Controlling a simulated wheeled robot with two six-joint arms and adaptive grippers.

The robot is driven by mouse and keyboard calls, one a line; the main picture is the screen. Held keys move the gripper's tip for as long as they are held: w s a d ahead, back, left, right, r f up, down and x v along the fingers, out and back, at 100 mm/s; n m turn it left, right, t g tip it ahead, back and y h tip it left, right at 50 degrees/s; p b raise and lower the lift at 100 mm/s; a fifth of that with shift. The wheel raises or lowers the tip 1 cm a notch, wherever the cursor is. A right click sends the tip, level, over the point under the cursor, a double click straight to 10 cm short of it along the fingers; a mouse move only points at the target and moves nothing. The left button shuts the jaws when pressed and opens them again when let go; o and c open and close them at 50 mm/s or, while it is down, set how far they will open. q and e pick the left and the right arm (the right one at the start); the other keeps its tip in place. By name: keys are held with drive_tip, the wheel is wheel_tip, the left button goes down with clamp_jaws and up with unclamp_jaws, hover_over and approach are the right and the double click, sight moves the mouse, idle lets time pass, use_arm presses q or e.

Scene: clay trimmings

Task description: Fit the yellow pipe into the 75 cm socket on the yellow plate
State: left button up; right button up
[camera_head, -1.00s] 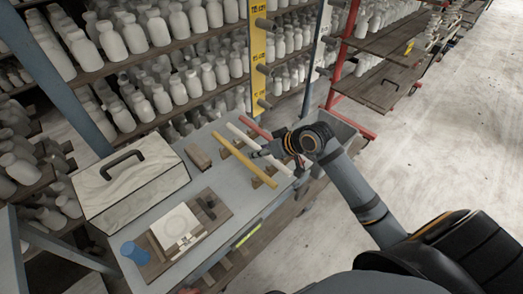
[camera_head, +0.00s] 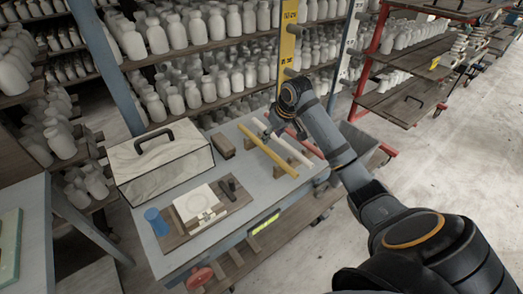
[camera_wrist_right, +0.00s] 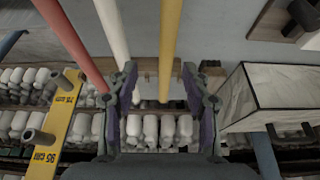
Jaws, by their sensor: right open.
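My right gripper (camera_head: 282,131) is open and empty near the pipes' far ends. In the right wrist view, the yellow pipe (camera_wrist_right: 170,45) runs between the two spread fingers of that gripper (camera_wrist_right: 160,95), apart from both; the height gap is unclear. The yellow plate (camera_head: 288,48) stands upright behind the cart. In the right wrist view, the yellow plate (camera_wrist_right: 57,122) shows grey sockets and 75 cm and 95 cm labels. My left gripper is out of view.
A pale case (camera_head: 162,165) with a dark handle stands at the cart's left. A board (camera_head: 190,232) with a white slab and a blue cup (camera_head: 156,221) lie in front. Shelves of white bottles stand behind. A red-framed rack (camera_head: 390,60) stands right; open floor lies beyond.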

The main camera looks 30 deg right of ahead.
sight(267, 147)
drive_tip(key=shift+a+f, duration=0.15)
drive_tip(key=shift+f, duration=0.15)
drive_tip(key=shift+a+f, duration=0.1)
drive_tip(key=shift+f, duration=0.1)
drive_tip(key=x, duration=0.4)
drive_tip(key=shift+s+a+f, duration=0.15)
drive_tip(key=shift+s+a, duration=0.05)
drive_tip(key=shift+a, duration=0.1)
drive_tip(key=shift+w+f, duration=0.15)
drive_tip(key=shift+f, duration=0.15)
drive_tip(key=shift+c, duration=0.3)
drive_tip(key=c, duration=1)
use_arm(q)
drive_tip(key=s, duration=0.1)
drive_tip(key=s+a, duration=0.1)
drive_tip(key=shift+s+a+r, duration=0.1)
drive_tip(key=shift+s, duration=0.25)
use_arm(e)
clamp_jaws()
